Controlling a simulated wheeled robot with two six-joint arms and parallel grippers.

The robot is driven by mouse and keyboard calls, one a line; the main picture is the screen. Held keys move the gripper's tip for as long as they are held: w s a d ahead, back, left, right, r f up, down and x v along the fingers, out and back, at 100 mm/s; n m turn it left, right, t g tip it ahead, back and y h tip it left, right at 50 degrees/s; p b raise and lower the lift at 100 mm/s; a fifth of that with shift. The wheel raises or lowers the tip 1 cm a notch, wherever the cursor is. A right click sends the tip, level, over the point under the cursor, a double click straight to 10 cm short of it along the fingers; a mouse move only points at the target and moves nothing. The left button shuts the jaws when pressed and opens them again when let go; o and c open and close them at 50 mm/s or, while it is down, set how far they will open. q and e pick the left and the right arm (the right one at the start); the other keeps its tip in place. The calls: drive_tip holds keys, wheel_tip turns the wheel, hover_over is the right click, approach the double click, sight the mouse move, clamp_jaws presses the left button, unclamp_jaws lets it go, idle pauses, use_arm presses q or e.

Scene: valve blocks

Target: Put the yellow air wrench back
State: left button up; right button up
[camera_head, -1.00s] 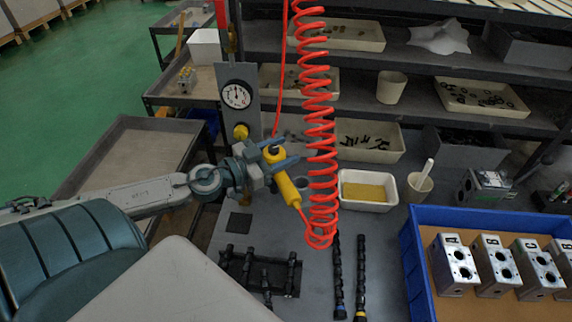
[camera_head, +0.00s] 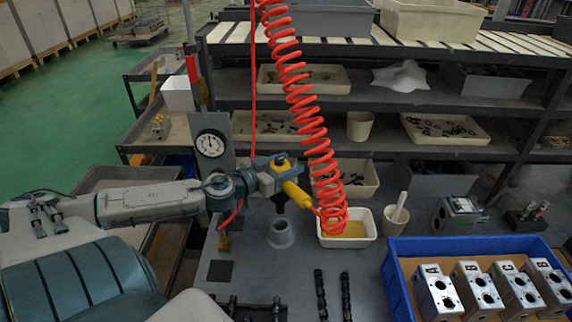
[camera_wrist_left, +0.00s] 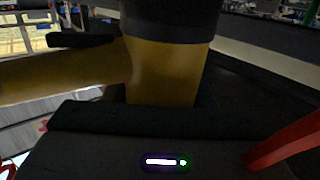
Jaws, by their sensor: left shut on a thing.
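The yellow air wrench (camera_head: 294,193) is in my left gripper (camera_head: 277,176), which is shut on its body. Its handle slants down to the right, with the red coiled hose (camera_head: 312,130) at the end. A dark nose points down below the gripper. In the left wrist view the yellow body of the wrench (camera_wrist_left: 165,72) fills the middle, between the dark finger pads. A grey round holder (camera_head: 282,234) stands on the bench just under the nose, with a small gap visible. My right gripper is not in view.
A white tray with yellow contents (camera_head: 347,242) stands right of the holder. A post with a gauge (camera_head: 211,146) rises behind my left wrist. A blue crate (camera_head: 397,285) with lettered metal blocks is at the right. Black shafts (camera_head: 320,293) lie in front.

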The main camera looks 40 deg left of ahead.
use_arm(q)
drive_tip(key=shift+r+p, duration=0.3)
drive_tip(key=shift+p, duration=0.05)
wheel_tip(320, 180, down, 2)
drive_tip(key=shift+f+b, duration=0.1)
drive_tip(key=shift+b, duration=0.6)
drive_tip(key=shift+f+b, duration=0.6)
drive_tip(key=shift+f, duration=0.85)
drive_tip(key=shift+d+p, duration=0.1)
drive_tip(key=shift+p, duration=1)
drive_tip(key=shift+f+b, duration=0.9)
drive_tip(key=shift+f, duration=0.4)
drive_tip(key=shift+f+b, duration=1.9)
drive_tip(key=shift+f, duration=0.3)
